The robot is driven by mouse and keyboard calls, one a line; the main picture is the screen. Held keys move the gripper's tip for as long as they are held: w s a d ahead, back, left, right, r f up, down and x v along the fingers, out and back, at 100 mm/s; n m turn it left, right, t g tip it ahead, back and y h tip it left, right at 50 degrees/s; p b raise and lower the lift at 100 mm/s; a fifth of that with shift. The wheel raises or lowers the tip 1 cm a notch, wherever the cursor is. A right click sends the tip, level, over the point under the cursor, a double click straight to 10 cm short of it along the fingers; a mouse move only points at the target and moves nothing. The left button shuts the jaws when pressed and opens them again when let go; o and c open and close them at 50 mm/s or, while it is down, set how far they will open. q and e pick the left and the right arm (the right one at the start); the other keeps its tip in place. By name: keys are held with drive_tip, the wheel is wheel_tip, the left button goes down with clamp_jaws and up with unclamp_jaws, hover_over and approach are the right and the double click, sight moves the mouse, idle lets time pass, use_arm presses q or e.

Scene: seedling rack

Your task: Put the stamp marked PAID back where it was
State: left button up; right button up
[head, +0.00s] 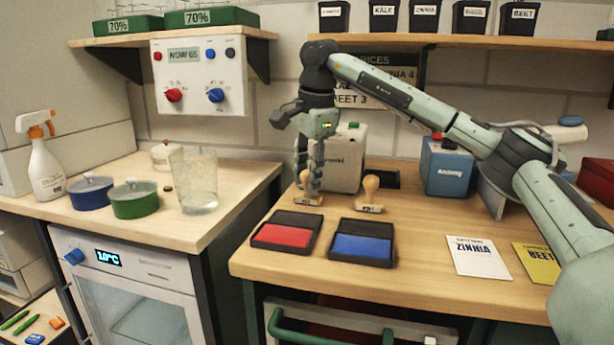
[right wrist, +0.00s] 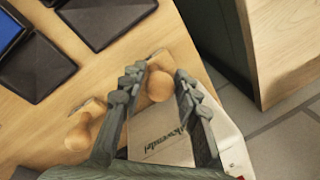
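Two stamps with round wooden handles are on the right-hand table. The left stamp (head: 307,196) stands behind the red ink pad (head: 285,234); the right stamp (head: 371,194) stands behind the blue ink pad (head: 361,244). No PAID marking is readable on either. My right gripper (head: 309,182) points down at the left stamp. In the right wrist view its fingers (right wrist: 160,74) are apart, with that stamp's wooden knob (right wrist: 158,87) showing between them. I cannot tell whether they touch it. The other stamp (right wrist: 80,132) lies outside the fingers. My left gripper is not in view.
A white labelled box (head: 341,160) stands close behind the stamps, with a blue box (head: 446,167) to its right. ZINNIA (head: 479,258) and BEET (head: 541,263) cards lie at the front right. A gap separates this table from the left counter (head: 150,224).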

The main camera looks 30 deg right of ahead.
drive_tip(key=shift+o, duration=0.8)
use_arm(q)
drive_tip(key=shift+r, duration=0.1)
use_arm(e)
drive_tip(key=shift+r, duration=0.25)
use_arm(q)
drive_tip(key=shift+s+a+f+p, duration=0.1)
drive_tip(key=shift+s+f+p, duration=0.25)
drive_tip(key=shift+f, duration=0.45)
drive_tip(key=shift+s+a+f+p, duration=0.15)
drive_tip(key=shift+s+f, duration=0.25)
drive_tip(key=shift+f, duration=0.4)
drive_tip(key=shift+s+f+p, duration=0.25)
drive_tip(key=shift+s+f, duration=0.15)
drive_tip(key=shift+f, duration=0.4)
use_arm(e)
wheel_tip(320, 180, up, 12)
drive_tip(key=s, duration=0.2)
drive_tip(key=shift+s+f, duration=0.2)
drive_tip(key=shift+a, duration=0.1)
